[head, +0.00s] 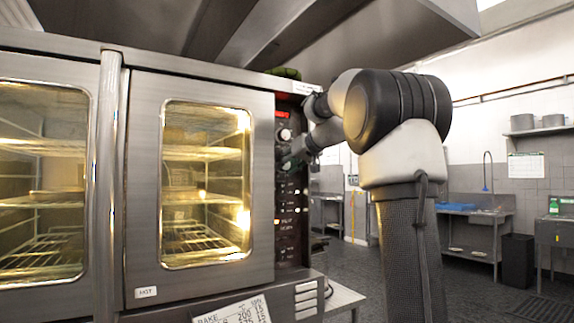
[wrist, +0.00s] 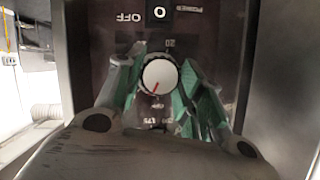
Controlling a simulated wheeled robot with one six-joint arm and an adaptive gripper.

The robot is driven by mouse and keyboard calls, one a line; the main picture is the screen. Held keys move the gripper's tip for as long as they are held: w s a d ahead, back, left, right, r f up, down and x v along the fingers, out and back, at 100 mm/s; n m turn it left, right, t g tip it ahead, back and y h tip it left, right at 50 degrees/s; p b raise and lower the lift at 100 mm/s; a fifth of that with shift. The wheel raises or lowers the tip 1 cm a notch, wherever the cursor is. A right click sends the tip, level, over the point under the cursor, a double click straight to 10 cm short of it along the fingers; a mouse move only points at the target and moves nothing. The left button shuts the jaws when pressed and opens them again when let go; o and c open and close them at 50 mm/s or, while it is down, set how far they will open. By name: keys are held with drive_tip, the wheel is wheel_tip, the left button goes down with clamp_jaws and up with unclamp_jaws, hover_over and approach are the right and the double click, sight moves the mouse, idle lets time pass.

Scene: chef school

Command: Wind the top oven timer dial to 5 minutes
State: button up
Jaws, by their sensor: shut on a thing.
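The oven's control panel (head: 291,215) runs down the right side of the glass door. An upper round dial (head: 285,134) shows free on it, below a small red display. My gripper (head: 287,160) is at the panel just below that dial. In the wrist view, my gripper (wrist: 160,92) is shut on a white round dial (wrist: 160,76), with a green-lined finger on each side. A short orange-red mark on its face points down and slightly left in that picture. Printed numbers around it are partly hidden and too small to read surely. I cannot tell whether this is the timer dial.
A switch marked 0 (wrist: 159,12), with upside-down OFF lettering, sits above the held dial in the wrist view. The oven door (head: 147,190) is shut. A sink counter (head: 475,211) stands at the back right, with open floor before it.

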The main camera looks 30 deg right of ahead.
drive_tip(key=shift+d+m+y, duration=0.1)
drive_tip(key=shift+m+y, duration=1)
drive_tip(key=shift+m, duration=0.5)
drive_tip(key=shift+f+t, duration=0.1)
drive_tip(key=shift+t, duration=0.2)
drive_tip(key=o, duration=1)
drive_tip(key=v, duration=1.2)
drive_tip(key=shift+d, duration=0.1)
